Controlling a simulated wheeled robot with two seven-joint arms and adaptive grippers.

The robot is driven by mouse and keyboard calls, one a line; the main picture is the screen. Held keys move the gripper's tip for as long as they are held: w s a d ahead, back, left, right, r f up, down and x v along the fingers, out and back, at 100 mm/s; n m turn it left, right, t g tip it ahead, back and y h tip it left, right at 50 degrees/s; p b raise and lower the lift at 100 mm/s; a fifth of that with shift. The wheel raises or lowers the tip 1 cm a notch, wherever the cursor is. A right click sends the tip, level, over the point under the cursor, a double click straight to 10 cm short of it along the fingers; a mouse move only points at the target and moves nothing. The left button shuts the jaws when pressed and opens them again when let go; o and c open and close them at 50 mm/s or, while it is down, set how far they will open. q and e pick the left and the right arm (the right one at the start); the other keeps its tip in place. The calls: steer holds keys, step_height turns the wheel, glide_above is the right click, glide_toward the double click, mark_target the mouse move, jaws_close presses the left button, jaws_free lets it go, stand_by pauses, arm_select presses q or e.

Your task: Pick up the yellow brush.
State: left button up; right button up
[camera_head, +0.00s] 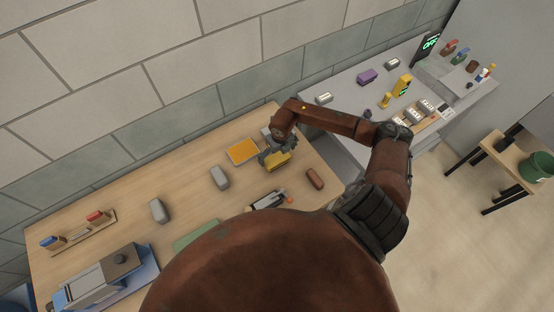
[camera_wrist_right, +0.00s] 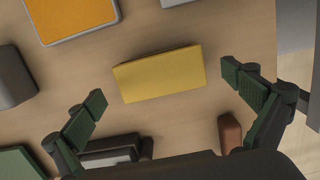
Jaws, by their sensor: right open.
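The yellow brush (camera_wrist_right: 158,73) is a plain yellow block lying on the wooden table, in the middle of the right wrist view. In the head view a bit of it shows as a yellow patch (camera_head: 279,163) under my right gripper (camera_head: 272,154), which partly hides it. My right gripper is open, its two green-padded fingers (camera_wrist_right: 164,88) spread wide on the left and right of the brush. Both fingers appear apart from the brush, and nothing is held. My left gripper is not seen.
An orange pad (camera_head: 242,151) lies close by on the left. A brown block (camera_head: 315,179) and a dark tray with a tool (camera_head: 267,200) lie nearer. A grey table (camera_head: 350,100) with several items is at right; a wall runs behind.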

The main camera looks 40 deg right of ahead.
mark_target(277, 158)
steer(key=shift+w+f+p, duration=0.1)
steer(key=shift+f+p, duration=0.25)
steer(key=shift+f, duration=1.35)
steer(key=c, duration=1.2)
steer(key=shift+r, duration=0.1)
steer(key=shift+w+r+b, duration=0.1)
steer(key=shift+r+b, duration=0.25)
steer(key=shift+r, duration=0.1)
steer(key=a+r, duration=0.1)
steer(key=r, duration=0.1)
steer(key=a+r+b, duration=0.1)
steer(key=r, duration=0.1)
steer(key=a+r+b, duration=0.1)
steer(key=a+r, duration=0.1)
steer(key=shift+s+r, duration=0.2)
steer(key=shift+r, duration=0.1)
steer(key=a+r+b, duration=0.1)
steer(key=a, duration=0.2)
steer(key=s+a+r+b, duration=0.1)
steer(key=a+r, duration=0.1)
steer(key=a, duration=0.1)
steer(key=a+r+b, duration=0.1)
steer(key=a+r, duration=0.1)
steer(key=a, duration=0.2)
steer(key=shift+s+r, duration=0.2)
